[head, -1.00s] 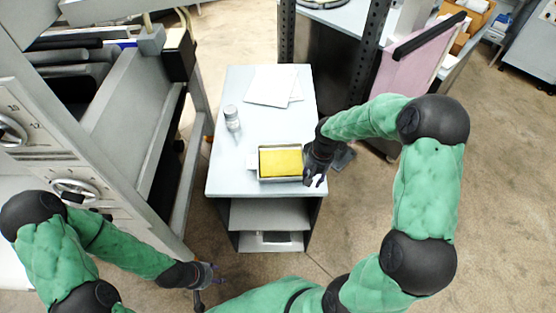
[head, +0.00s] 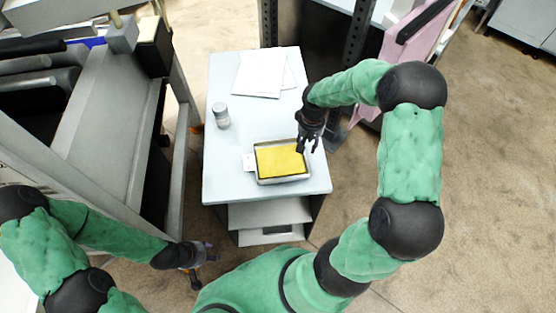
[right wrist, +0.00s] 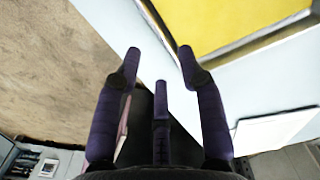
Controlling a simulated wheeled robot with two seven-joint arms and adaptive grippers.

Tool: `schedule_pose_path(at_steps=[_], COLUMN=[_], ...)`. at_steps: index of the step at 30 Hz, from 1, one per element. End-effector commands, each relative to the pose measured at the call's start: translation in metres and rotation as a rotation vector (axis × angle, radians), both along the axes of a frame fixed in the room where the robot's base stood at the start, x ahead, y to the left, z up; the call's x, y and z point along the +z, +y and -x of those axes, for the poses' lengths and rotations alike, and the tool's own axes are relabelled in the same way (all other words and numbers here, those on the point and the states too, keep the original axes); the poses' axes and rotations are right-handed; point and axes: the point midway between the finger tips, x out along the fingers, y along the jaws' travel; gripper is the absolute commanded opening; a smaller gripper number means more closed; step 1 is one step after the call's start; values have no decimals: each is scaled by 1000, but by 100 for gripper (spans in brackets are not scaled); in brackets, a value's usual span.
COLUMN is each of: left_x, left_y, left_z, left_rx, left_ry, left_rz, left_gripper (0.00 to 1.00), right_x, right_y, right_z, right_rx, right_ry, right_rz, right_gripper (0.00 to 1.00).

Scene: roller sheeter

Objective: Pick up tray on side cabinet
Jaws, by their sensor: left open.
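The tray (head: 283,181) is a shallow metal tray with a yellow slab (head: 280,160) in it. It lies on the front part of the light-grey side cabinet (head: 225,155). My right gripper (head: 309,149) is at the tray's right far corner, with its fingers pointing down. In the right wrist view its fingers (right wrist: 158,70) are spread with nothing between them, and the tray's rim (right wrist: 262,40) passes just ahead of them; I cannot tell whether they touch it. My left gripper (head: 205,255) is open and empty, low in front of the cabinet on the left.
A small grey-lidded jar (head: 221,115) and white paper sheets (head: 262,73) lie on the cabinet top. The large grey machine (head: 110,110) stands close on the left. A dark metal post (head: 358,45) rises behind right.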

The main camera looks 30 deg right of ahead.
Motion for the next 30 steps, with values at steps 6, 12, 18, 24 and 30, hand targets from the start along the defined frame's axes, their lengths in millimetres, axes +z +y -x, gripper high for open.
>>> schedule_pose_path(at_steps=[6, 12, 18, 24, 30], left_x=[-1, -2, -4, -4, -4], left_y=[0, 0, 0, 0, 0], left_z=[-1, -1, -1, -1, -1], left_rx=[0, 0, 0, 0, 0], left_ry=[-1, -1, -1, -1, -1], left_rz=[0, 0, 0, 0, 0], left_gripper=[45, 45, 45, 45, 45], right_x=[-11, -35, -57, -58, -58], right_y=[0, 3, 3, 3, 3], right_z=[1, 6, 5, 5, 5], right_rx=[0, 1, 0, 1, 1], right_ry=[1, 3, 0, -1, -1], right_rz=[0, -1, -1, -1, -1], right_gripper=[40, 40, 40, 40, 0])
